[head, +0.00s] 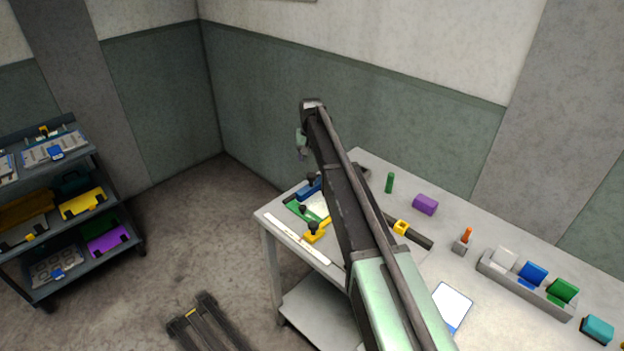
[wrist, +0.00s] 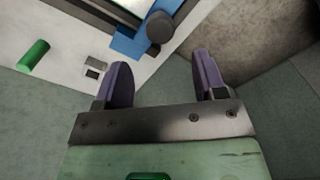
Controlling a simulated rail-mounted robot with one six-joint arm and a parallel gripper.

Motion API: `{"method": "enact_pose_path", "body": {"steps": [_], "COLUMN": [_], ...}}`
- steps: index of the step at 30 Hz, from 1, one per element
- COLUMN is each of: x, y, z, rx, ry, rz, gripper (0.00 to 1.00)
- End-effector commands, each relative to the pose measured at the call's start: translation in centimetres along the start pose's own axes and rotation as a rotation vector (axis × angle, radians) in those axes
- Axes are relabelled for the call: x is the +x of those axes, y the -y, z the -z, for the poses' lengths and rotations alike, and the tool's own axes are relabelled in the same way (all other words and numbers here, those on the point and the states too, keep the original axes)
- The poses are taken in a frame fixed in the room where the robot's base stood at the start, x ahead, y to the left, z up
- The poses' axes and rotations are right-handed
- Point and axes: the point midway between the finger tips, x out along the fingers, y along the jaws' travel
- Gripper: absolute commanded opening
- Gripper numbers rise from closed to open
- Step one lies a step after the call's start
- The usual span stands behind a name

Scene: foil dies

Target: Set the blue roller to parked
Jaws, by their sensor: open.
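A blue piece (head: 309,189) with a dark knob lies at the far left corner of the white table, beside a green sheet (head: 295,208). It looks like the blue roller, partly hidden behind my arm. In the wrist view the blue piece (wrist: 128,42) and its round dark knob (wrist: 160,27) sit at the top, beyond my fingers. My gripper (wrist: 160,70) is open and empty, its two purple fingers apart and not touching the knob. In the head view my arm's end hangs above the table's far left corner.
A yellow piece with a dark knob (head: 314,233) and a white ruler-like strip (head: 296,238) lie near the table's left edge. A green cylinder (head: 389,182) and purple block (head: 425,204) stand behind my arm. A rack (head: 525,284) holds coloured blocks at right.

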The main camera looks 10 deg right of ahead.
Motion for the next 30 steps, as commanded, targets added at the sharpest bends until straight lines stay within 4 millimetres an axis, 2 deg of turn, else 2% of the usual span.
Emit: {"method": "enact_pose_path", "body": {"steps": [1, 3, 9, 12, 20, 30], "x": [2.3, 4.1, 8.0, 8.5, 8.2, 8.2], "y": [0.0, 0.0, 0.0, 0.0, 0.0, 0.0], "z": [0.0, 0.0, 0.0, -0.1, -0.1, -0.1], "rx": [0.0, 0.0, 0.0, -0.001, -0.001, -0.001], "ry": [0.0, 0.0, 0.0, 0.0, 0.0, 0.0], "rz": [0.0, 0.0, 0.0, 0.0, 0.0, 0.0], "gripper": [0.64, 0.64, 0.64, 0.64, 0.63, 0.11]}}
